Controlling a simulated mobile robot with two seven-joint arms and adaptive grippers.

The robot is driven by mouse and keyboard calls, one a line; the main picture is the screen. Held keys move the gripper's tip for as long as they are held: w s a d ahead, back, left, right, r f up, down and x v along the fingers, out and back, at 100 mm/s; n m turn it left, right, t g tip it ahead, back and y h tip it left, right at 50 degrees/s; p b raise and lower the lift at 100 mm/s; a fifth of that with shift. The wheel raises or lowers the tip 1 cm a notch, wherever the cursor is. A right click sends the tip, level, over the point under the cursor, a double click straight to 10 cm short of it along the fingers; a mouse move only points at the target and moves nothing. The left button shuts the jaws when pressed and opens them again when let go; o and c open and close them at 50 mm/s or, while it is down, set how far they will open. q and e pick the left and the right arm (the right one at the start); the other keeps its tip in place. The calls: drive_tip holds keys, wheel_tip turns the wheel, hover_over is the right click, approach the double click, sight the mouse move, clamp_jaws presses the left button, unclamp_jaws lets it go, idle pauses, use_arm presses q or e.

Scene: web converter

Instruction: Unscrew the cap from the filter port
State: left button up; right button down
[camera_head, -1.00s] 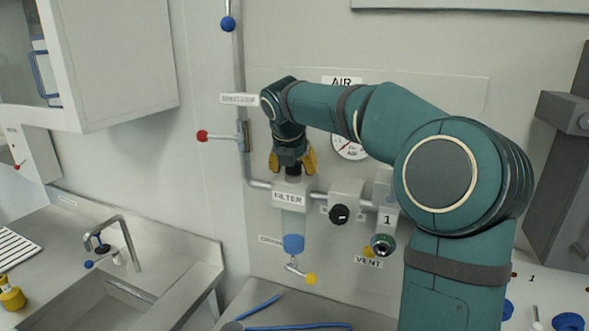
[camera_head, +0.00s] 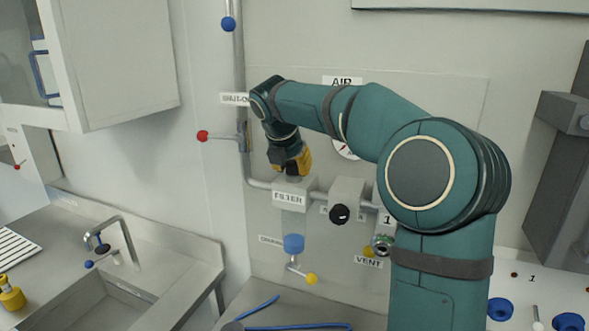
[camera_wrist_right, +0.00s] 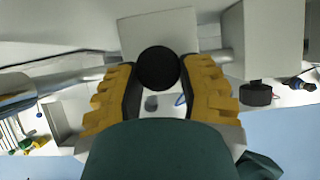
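The filter (camera_head: 289,192) is a grey block labelled FILTER, with a clear bowl and blue base below it, on the wall panel. My right gripper (camera_head: 291,167) points down at the top of the filter. In the right wrist view, the round black cap (camera_wrist_right: 158,68) lies between the two yellow fingers of my right gripper (camera_wrist_right: 158,75). Both dark finger pads appear to touch its sides, so the gripper looks shut on it. The head view does not clearly show whether the cap still touches the port. My left gripper is in neither view.
A black regulator knob (camera_head: 339,214) sits just right of the filter. A pipe with a red-ended handle (camera_head: 203,136) runs up on the left. A yellow-ended drain lever (camera_head: 311,279) is below. A sink (camera_head: 100,305) and blue tubing (camera_head: 300,326) are lower down.

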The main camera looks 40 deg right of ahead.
drive_tip(key=shift+s, duration=0.1)
drive_tip(key=n, duration=0.1)
drive_tip(key=n+t, duration=0.1)
drive_tip(key=shift+s+d+n+y, duration=0.2)
drive_tip(key=shift+n+y, duration=0.1)
drive_tip(key=shift+y, duration=0.1)
drive_tip(key=shift+n+y, duration=0.3)
drive_tip(key=shift+n, duration=0.5)
drive_tip(key=shift+f+t, duration=0.1)
drive_tip(key=shift+t, duration=0.2)
drive_tip(key=shift+s+d+n+t+y, duration=0.1)
drive_tip(key=shift+n+t+y, duration=0.25)
drive_tip(key=shift+n, duration=0.65)
drive_tip(key=shift+d+n+t+y, duration=0.15)
drive_tip(key=shift+n+y, duration=0.3)
drive_tip(key=shift+n, duration=0.55)
drive_tip(key=shift+a, duration=0.1)
drive_tip(key=c, duration=0.7)
unclamp_jaws()
